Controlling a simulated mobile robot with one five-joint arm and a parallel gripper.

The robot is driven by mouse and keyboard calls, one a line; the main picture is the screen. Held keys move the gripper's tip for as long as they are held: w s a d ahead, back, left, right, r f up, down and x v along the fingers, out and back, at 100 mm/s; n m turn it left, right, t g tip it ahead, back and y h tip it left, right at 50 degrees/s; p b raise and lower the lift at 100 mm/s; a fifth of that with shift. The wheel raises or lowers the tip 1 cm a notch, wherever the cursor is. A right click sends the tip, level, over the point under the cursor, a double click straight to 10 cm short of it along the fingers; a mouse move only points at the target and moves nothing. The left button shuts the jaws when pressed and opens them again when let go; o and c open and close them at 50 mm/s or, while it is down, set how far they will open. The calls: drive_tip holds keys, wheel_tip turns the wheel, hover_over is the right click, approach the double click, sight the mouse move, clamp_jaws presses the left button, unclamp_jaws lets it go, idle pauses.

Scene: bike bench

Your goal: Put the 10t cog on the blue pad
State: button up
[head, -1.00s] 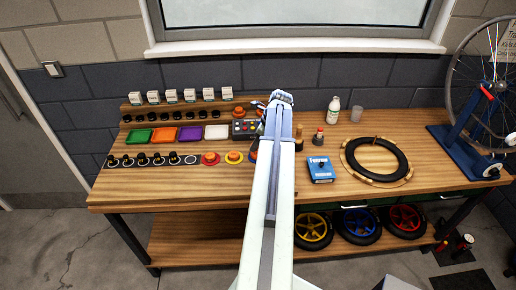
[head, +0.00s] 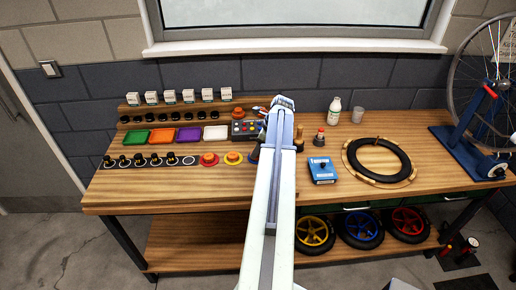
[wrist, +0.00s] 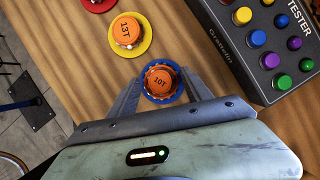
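The 10t cog (wrist: 159,82) is an orange-topped round piece marked 10T, in the upper middle of the wrist view. The blue pad (wrist: 147,94) shows as a blue rim all around it, so the cog appears to sit on the pad. I cannot tell for certain whether they touch. My gripper (wrist: 159,88) has its two fingers apart, one on each side of the cog, with gaps between fingers and cog. In the head view my arm hides the cog and most of the pad.
An orange 13T cog (wrist: 126,30) sits on a yellow pad (wrist: 143,50) beside the blue one. A grey tester box (wrist: 240,45) with coloured buttons stands close on the right. A blue box (head: 322,171) and a tyre (head: 379,159) lie right of my arm.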

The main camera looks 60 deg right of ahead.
drive_tip(key=shift+r, duration=0.1)
drive_tip(key=shift+r+p, duration=0.3)
drive_tip(key=shift+p, duration=0.1)
drive_tip(key=p+v, duration=1)
drive_tip(key=v, duration=0.1)
drive_tip(key=shift+s+r+p, duration=0.2)
drive_tip(key=shift+s+p, duration=0.1)
drive_tip(key=shift+d, duration=0.1)
